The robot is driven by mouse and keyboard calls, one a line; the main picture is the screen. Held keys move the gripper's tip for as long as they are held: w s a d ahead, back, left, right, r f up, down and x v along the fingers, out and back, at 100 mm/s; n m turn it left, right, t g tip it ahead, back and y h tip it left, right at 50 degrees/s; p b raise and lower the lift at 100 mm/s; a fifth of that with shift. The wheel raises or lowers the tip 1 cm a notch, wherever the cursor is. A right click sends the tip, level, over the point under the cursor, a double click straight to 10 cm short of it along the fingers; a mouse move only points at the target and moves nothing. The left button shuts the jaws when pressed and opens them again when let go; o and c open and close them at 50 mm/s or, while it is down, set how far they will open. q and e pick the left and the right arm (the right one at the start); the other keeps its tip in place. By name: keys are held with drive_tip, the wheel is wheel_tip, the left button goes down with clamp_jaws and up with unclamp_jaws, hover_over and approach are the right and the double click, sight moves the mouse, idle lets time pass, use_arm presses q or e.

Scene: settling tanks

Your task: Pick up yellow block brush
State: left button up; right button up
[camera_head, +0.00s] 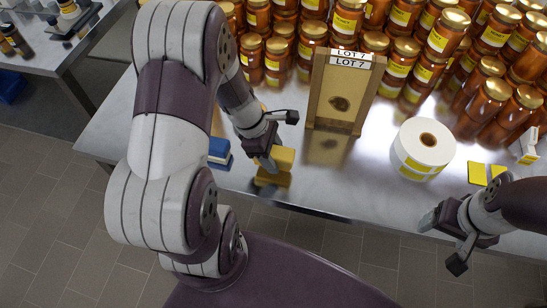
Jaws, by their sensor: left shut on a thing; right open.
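The yellow block brush (284,157) is near the front edge of the steel table. My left gripper (276,145) comes down over it from the upper left and is shut on it. A finger and the wrist hide part of the brush. A second yellow patch shows just below it, perhaps its reflection, so I cannot tell whether the brush touches the table. My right gripper (444,242) is open and empty, at the table's front edge on the right.
A blue block (219,150) lies just left of the brush. A wooden stand labelled LOT 7 (338,92), a white label roll (424,146) and yellow pieces (477,174) stand to the right. Many amber jars (448,32) crowd the back. A side table (45,50) is upper left.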

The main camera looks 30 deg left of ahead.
use_arm(q)
drive_tip(key=s+d+r+p, duration=0.1)
drive_tip(key=s+d+r, duration=0.5)
drive_tip(key=d+r, duration=0.2)
drive_tip(key=shift+s+d+r+p, duration=0.2)
drive_tip(key=shift+s+d+p, duration=0.2)
drive_tip(key=shift+d, duration=0.35)
